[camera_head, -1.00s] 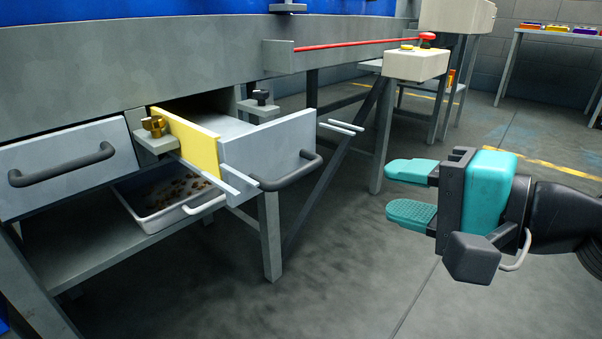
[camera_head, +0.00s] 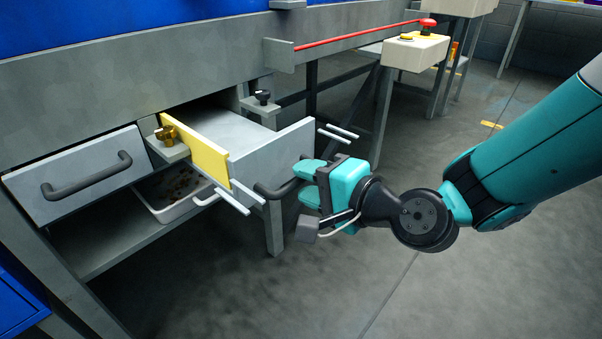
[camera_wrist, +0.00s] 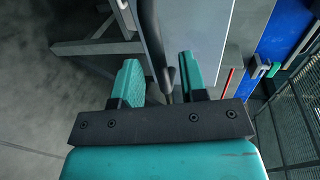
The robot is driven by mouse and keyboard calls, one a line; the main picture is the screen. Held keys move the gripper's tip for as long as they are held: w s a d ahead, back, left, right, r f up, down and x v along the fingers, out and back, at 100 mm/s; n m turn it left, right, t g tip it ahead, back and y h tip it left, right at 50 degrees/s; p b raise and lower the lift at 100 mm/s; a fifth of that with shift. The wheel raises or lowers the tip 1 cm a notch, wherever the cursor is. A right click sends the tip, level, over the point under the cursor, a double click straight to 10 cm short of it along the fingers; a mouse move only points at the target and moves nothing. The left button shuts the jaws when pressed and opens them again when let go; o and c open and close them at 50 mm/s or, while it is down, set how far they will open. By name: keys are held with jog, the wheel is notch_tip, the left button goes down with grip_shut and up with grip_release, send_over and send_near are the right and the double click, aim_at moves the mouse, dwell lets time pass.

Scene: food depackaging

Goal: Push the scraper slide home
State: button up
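The scraper slide, which I take to be the pulled-out grey drawer-like unit (camera_head: 270,160) with a yellow side plate (camera_head: 197,150), sticks out from under the grey bench. Its dark bar handle (camera_head: 272,192) is on the front face. My gripper (camera_head: 299,183) is at the right end of this handle, with its teal fingers apart. In the wrist view the handle (camera_wrist: 152,45) runs between the two open fingers, with a visible gap on each side. The slide's front panel (camera_wrist: 195,35) fills the upper middle there. Any contact with the handle cannot be told.
A second grey front with a dark handle (camera_head: 88,178) sits to the left. A brass knob (camera_head: 165,134) and a black knob (camera_head: 262,97) flank the opening. A white tray of crumbs (camera_head: 172,205) is on the shelf below.

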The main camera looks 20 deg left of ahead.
jog(key=shift+x, duration=1.05)
grip_shut()
